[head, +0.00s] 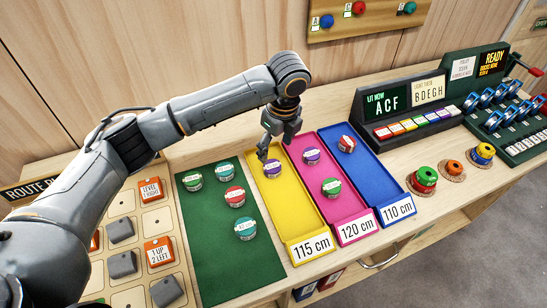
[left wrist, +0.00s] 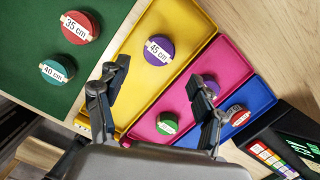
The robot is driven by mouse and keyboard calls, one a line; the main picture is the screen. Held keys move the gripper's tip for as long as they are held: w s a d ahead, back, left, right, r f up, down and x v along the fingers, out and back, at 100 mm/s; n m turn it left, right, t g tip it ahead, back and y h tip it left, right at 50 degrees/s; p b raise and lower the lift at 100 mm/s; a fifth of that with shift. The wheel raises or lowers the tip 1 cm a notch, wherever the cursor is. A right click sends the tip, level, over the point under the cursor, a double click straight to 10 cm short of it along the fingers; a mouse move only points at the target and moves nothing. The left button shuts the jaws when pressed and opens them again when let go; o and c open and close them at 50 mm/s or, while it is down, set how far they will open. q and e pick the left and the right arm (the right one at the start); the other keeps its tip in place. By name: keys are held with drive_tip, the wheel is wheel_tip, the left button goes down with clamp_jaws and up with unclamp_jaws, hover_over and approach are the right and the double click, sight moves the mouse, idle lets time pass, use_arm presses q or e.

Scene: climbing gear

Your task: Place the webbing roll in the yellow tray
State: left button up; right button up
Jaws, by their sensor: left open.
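The yellow tray (head: 294,215), labelled 115 cm, holds one purple webbing roll (head: 272,170) lying flat near its far end. In the left wrist view that purple roll (left wrist: 158,50) reads 45 cm and lies in the yellow tray (left wrist: 190,25), apart from both fingers. My left gripper (head: 275,148) is open and empty above the far part of the yellow and pink trays. In the left wrist view its fingers (left wrist: 162,92) are spread wide with nothing between them. Several other rolls, including a red one (head: 235,196), lie on the green mat (head: 210,265). My right gripper is not in view.
The pink tray (head: 345,213) holds a purple roll (head: 311,156) and a green roll (head: 330,187). The blue tray (head: 375,185) holds a red roll (head: 346,144).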

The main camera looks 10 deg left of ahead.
use_arm(q)
drive_tip(key=shift+s+d+r, duration=0.1)
drive_tip(key=shift+d+r, duration=0.05)
drive_tip(key=shift+r, duration=0.85)
drive_tip(key=shift+s+d+r, duration=0.1)
drive_tip(key=shift+r, duration=0.9)
